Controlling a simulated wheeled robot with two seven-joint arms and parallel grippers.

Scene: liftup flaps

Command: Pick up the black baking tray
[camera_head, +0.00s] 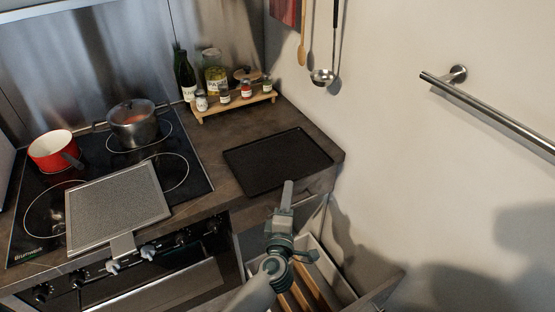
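The black baking tray (278,162) lies flat on the dark countertop, right of the hob. It is a shallow rectangle, looks empty, and its near right corner is close to the counter's front edge. My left gripper (287,186) is just in front of the tray's near edge in the picture, pointing up toward it. I see the gripper nearly edge-on, so its finger gap is hidden. I cannot tell whether it touches the tray; nothing shows held in it. My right gripper is out of view.
An open drawer (340,286) juts out below the counter, beneath my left arm. The hob (200,178) holds a red pot (52,150), a steel pot (134,124) and a grey square pan-like item (117,207). A wooden rack (236,106) with jars stands behind the tray. A wall rail (490,112) is at right.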

